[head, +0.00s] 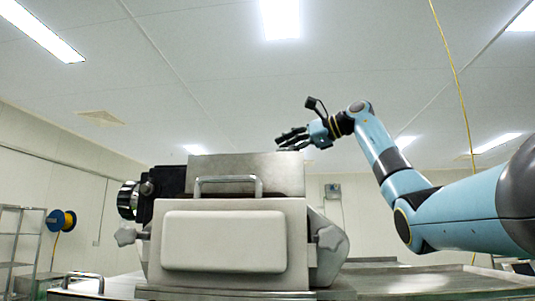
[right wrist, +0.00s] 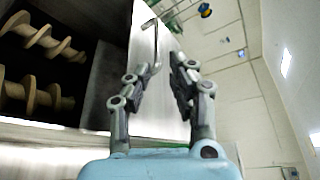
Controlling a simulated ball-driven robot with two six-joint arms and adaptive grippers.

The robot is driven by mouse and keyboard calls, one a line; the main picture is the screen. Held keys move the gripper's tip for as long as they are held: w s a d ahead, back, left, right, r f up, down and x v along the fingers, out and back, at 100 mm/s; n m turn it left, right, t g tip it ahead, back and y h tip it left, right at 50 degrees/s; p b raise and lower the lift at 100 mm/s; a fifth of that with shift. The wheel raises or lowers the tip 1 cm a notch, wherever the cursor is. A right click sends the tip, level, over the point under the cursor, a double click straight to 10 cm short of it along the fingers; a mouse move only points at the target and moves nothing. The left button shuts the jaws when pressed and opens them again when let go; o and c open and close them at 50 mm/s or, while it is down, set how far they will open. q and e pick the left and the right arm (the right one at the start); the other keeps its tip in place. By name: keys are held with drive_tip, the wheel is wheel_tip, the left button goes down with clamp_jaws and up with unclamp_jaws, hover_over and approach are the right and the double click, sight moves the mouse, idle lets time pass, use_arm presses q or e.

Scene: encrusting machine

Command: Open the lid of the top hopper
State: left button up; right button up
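The top hopper's metal lid (head: 280,172) shows in the head view as a raised panel atop the machine, with a bar handle (head: 229,181) on its near side. In the right wrist view, the lid (right wrist: 165,100) is a bright panel, and its handle (right wrist: 157,48) lies beyond the fingertips. Left of it the hopper is uncovered, with cream augers (right wrist: 38,96) in the dark interior. My right gripper (head: 284,139) is above the lid's right end. Its fingers (right wrist: 160,72) are apart with the panel showing between them; contact cannot be told. My left gripper is not in view.
The machine's pale front housing (head: 224,241) fills the lower middle. Clamp knobs (head: 329,238) stick out at its sides, and a dark motor part (head: 167,183) is at its left. A metal table (head: 430,281) lies to the right. A blue cable reel (head: 61,220) is far left.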

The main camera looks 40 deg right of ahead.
drive_tip(key=shift+v, duration=1.55)
